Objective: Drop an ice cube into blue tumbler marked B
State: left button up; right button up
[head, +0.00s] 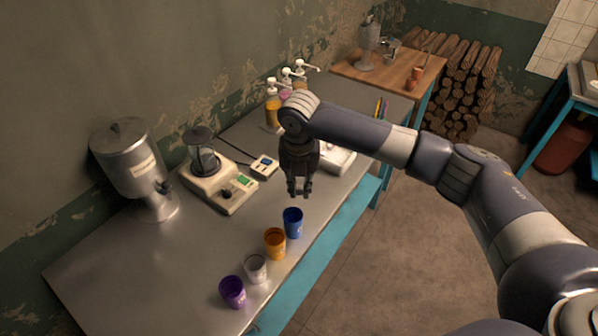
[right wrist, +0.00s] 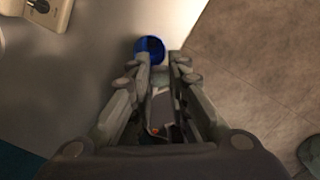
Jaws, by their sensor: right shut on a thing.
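The blue tumbler (head: 293,223) stands upright on the steel table near its front edge, at the far end of a row of cups. Its mark is too small to read. My right gripper (head: 299,191) points down just above and behind it, apart from it. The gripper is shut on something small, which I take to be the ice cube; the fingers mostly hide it. In the right wrist view the tumbler's blue rim (right wrist: 140,47) shows just beyond the fingertips (right wrist: 166,62). My left gripper is not in view.
An orange cup (head: 275,243), a pale cup (head: 255,268) and a purple cup (head: 232,292) stand in line nearer me. A white tray (head: 338,160) lies behind my right gripper.

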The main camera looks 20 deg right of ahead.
aim_at(299, 195)
jog(key=shift+w+d+r+n+p, duration=0.15)
jog(key=shift+w+n, duration=0.1)
jog(key=shift+n, duration=0.2)
jog(key=shift+w+a+r+n+p, duration=0.1)
jog(key=shift+w+n+p, duration=0.1)
jog(key=shift+n, duration=0.65)
notch_tip(299, 195, down, 6)
jog(key=b, duration=0.7)
jog(key=shift+w+f, duration=0.15)
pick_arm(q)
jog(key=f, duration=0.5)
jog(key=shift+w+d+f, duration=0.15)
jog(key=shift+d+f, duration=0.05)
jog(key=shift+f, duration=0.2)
pick_arm(e)
jog(key=o, duration=0.7)
jog(key=shift+d, duration=0.1)
jog(key=shift+o, duration=0.2)
